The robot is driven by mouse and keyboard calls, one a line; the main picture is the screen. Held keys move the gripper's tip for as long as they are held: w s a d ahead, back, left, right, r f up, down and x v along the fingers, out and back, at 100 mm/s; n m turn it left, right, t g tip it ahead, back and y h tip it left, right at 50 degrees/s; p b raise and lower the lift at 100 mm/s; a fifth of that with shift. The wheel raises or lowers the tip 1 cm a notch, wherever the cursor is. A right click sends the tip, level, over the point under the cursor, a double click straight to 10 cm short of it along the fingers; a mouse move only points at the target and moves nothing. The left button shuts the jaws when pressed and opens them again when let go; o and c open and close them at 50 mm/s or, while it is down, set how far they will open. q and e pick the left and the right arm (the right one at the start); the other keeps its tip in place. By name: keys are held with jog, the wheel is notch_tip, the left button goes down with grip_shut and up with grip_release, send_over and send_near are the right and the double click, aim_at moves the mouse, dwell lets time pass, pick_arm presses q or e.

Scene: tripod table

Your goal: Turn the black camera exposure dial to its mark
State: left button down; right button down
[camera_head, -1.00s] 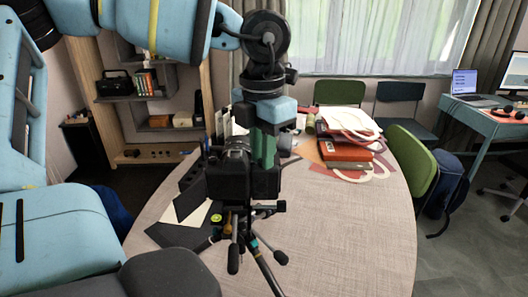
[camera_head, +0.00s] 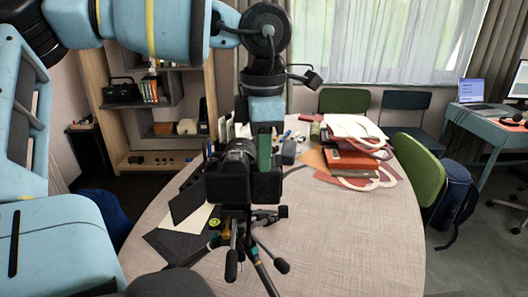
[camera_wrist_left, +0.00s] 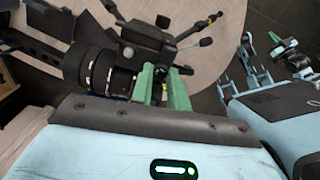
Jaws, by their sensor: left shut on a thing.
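The black camera (camera_head: 230,185) stands upright on a black tripod (camera_head: 234,240) in front of me, by the table. It also shows in the left wrist view, with its round ribbed lens (camera_wrist_left: 100,72) to the left. My left gripper (camera_head: 264,158) comes down from above on the right part of the camera's top. Its green fingers, which also show in the left wrist view (camera_wrist_left: 162,88), are shut on the exposure dial. The fingers hide the dial and its mark.
The round-ended table (camera_head: 340,225) is clear at the front right. Dark sheets and a pale sheet (camera_head: 192,222) lie left of the tripod. A stack of red books (camera_head: 352,160) and papers lies behind right. A green chair (camera_head: 418,168) stands at the right edge.

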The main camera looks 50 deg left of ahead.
dwell(0.3)
pick_arm(q)
jog(key=c, duration=1.6)
grip_release()
jog(key=shift+r, duration=0.1)
jog(key=shift+r, duration=3.9)
